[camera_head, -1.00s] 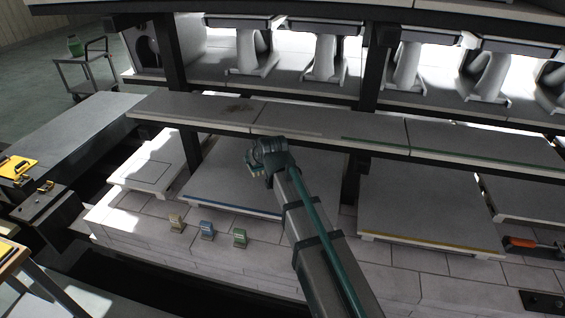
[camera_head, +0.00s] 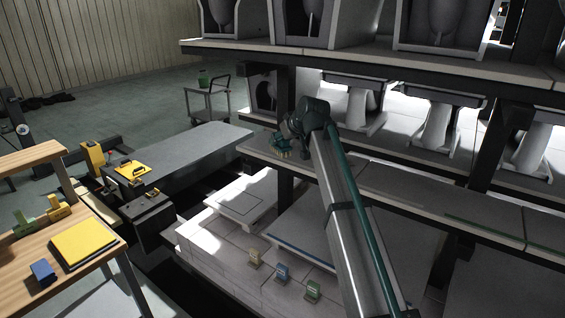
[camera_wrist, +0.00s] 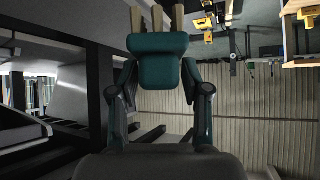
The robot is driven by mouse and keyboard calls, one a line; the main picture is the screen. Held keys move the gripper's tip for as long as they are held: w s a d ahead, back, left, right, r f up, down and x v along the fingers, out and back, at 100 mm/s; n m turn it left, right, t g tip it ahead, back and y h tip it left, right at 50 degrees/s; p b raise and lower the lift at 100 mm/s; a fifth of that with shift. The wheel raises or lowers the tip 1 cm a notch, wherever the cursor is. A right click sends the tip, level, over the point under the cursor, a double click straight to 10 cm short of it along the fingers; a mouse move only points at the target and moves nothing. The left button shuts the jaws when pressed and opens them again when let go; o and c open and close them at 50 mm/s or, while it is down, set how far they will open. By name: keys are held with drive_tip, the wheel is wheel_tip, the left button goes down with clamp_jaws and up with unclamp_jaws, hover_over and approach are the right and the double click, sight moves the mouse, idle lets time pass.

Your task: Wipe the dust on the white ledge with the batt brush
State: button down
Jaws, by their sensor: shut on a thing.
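My gripper (camera_head: 290,134) is shut on the batt brush (camera_head: 282,152), a teal block with pale tan bristles. In the wrist view the brush (camera_wrist: 163,66) sits between the fingers, bristles pointing away. The brush is at the left end of the white ledge (camera_head: 256,146), the long grey middle shelf. I cannot tell whether the bristles touch it. The dark dust patch seen earlier on the ledge is not visible now; my arm covers part of that stretch.
Grey castings (camera_head: 352,98) stand on the shelf behind, and a dark post (camera_head: 285,185) stands below the ledge's left end. A wooden table (camera_head: 30,170) is at the left.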

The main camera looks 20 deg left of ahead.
drive_tip(key=w+d, duration=0.5)
drive_tip(key=d, duration=0.4)
drive_tip(key=w+d+m, duration=0.1)
drive_tip(key=w+d, duration=0.4)
drive_tip(key=d, duration=0.5)
drive_tip(key=shift+w+r+m+t+h+p, duration=0.3)
drive_tip(key=shift+w+r+t+h+p, duration=0.05)
drive_tip(key=shift+r+t+h, duration=0.05)
drive_tip(key=shift+d+f, duration=0.1)
drive_tip(key=shift+f+b, duration=1.2)
drive_tip(key=shift+f, duration=1.3)
drive_tip(key=shift+s, duration=0.15)
drive_tip(key=shift+s+a+p, duration=0.15)
drive_tip(key=shift+s+a, duration=0.15)
drive_tip(key=shift+s, duration=1)
drive_tip(key=shift+s+a+p, duration=0.1)
drive_tip(key=shift+s+a, duration=0.2)
drive_tip(key=shift+s, duration=0.95)
drive_tip(key=shift+s+a+p, duration=0.15)
drive_tip(key=shift+s+a, duration=0.15)
drive_tip(key=shift+s, duration=1)
